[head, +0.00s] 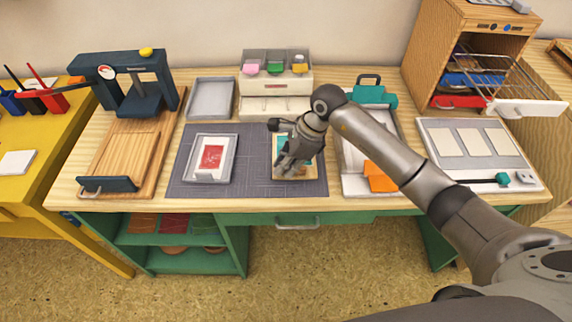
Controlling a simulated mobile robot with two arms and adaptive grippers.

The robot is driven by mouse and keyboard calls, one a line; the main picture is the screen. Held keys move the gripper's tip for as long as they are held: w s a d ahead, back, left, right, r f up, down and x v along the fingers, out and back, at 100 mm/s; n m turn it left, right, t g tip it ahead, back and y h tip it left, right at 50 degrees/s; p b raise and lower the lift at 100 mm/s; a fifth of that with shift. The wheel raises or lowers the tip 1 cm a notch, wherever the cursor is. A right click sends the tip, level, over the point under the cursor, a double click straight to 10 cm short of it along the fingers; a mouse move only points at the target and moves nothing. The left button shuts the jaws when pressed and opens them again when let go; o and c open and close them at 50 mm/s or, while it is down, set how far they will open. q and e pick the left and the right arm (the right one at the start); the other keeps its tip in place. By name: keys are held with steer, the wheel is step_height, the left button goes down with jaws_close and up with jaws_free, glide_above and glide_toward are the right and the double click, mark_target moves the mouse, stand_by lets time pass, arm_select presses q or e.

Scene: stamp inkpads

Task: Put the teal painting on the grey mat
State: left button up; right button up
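The teal painting (306,168), a small pale-edged sheet with teal patches, lies on the right part of the grey mat (255,170). My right gripper (286,167) is right over it, with its fingers pointing down at the sheet. The gripper hides much of the painting. I cannot tell whether the fingers touch it or whether they are open or shut. My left gripper is not in view.
A grey tray (231,165) with a red picture (212,157) stands on the mat's left part. A white box with coloured pads (275,88) stands behind. A wooden board (120,150) is left. A tray with an orange piece (380,178) is right, under my arm.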

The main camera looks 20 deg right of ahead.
steer(key=o, duration=0.4)
steer(key=shift+r, duration=0.1)
steer(key=shift+d+r, duration=0.1)
steer(key=shift+r, duration=0.15)
steer(key=v, duration=1.1)
steer(key=shift+s+d+r, duration=0.1)
steer(key=shift+d+r, duration=0.05)
steer(key=shift+r, duration=0.1)
